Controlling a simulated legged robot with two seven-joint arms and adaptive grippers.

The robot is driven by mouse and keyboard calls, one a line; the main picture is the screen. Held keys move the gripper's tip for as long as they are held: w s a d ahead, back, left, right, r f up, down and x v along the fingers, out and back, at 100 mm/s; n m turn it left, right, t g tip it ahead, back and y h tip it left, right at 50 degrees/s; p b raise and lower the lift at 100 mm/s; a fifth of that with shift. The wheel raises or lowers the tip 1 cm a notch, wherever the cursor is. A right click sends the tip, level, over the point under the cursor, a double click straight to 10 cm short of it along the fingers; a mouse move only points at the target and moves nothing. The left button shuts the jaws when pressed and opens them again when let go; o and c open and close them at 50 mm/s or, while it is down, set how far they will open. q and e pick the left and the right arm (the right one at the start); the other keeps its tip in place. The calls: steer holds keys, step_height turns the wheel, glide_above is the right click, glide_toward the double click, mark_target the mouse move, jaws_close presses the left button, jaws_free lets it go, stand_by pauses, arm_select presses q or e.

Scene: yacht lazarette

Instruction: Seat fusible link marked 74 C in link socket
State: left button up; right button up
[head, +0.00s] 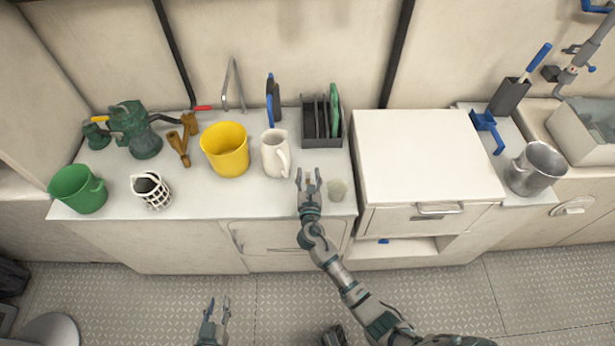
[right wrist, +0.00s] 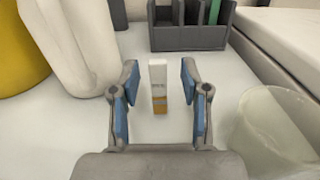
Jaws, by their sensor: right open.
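A small upright block, white above and brass-coloured below, stands on the white counter in the right wrist view (right wrist: 158,85). It looks like the fusible link; its small marking is too fine to read. My right gripper (head: 308,178) is open over the counter. In the right wrist view, its blue-padded fingers (right wrist: 159,88) stand apart on either side of the block, with gaps on both sides. My left gripper (head: 218,306) is open and empty, low in the head view, in front of the counter. I cannot make out the link socket.
A translucent cup (head: 338,189) stands close right of my right gripper, a white pitcher (head: 273,153) behind left. A dark rack (head: 321,134) is behind, a yellow bucket (head: 225,150) further left. A raised white cabinet (head: 428,155) borders the counter's right.

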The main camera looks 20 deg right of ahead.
steer(key=shift+w, duration=0.3)
steer(key=shift+a+r, duration=0.15)
jaws_close()
